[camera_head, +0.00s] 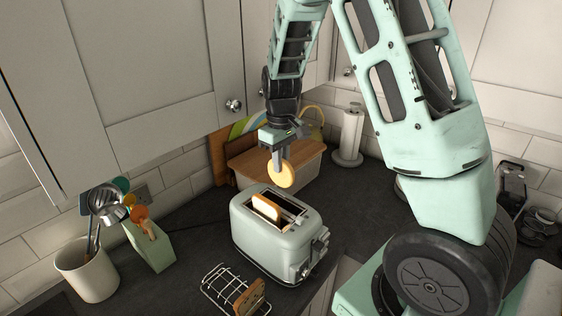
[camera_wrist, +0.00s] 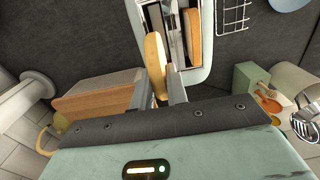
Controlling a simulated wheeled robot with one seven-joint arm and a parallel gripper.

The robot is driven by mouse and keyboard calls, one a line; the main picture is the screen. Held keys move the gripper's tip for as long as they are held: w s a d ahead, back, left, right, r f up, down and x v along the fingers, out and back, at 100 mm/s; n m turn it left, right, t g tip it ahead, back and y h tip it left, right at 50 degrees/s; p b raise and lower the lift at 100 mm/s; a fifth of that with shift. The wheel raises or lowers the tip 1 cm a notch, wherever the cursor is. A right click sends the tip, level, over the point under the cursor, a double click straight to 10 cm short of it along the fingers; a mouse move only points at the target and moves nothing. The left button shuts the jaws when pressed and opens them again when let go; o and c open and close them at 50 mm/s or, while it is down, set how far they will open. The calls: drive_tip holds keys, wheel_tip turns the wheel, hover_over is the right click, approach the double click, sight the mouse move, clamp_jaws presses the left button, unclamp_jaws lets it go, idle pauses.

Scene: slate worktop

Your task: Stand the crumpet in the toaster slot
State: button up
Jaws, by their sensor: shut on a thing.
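The round golden crumpet (camera_head: 281,174) is held on edge by my gripper (camera_head: 277,158), above the far end of the toaster. My gripper is shut on the crumpet. In the wrist view the crumpet (camera_wrist: 156,62) stands edge-on between the two fingers (camera_wrist: 158,95). The pale green toaster (camera_head: 258,243) stands upright on the worktop, its slots facing up. A slice of bread (camera_head: 266,208) stands in one slot, and the other slot looks empty. In the wrist view the toaster (camera_wrist: 206,62) lies beyond the fingers, with the bread slice (camera_wrist: 193,38) to the right of the crumpet.
A wire rack (camera_head: 222,285) holding a slice of bread stands in front of the toaster. A utensil pot (camera_head: 92,276) and a green block (camera_head: 152,250) are at left. A wooden-lidded box (camera_head: 305,170) and a paper towel roll (camera_head: 350,133) stand behind. Cabinets (camera_head: 150,90) hang above.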

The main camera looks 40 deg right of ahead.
sight(281, 186)
idle(0.3)
wheel_tip(281, 186, down, 9)
drive_tip(key=b, duration=0.7)
drive_tip(key=shift+r, duration=0.1)
drive_tip(key=shift+s, duration=0.1)
drive_tip(key=o, duration=0.9)
drive_tip(key=shift+c, duration=0.2)
drive_tip(key=shift+r, duration=0.1)
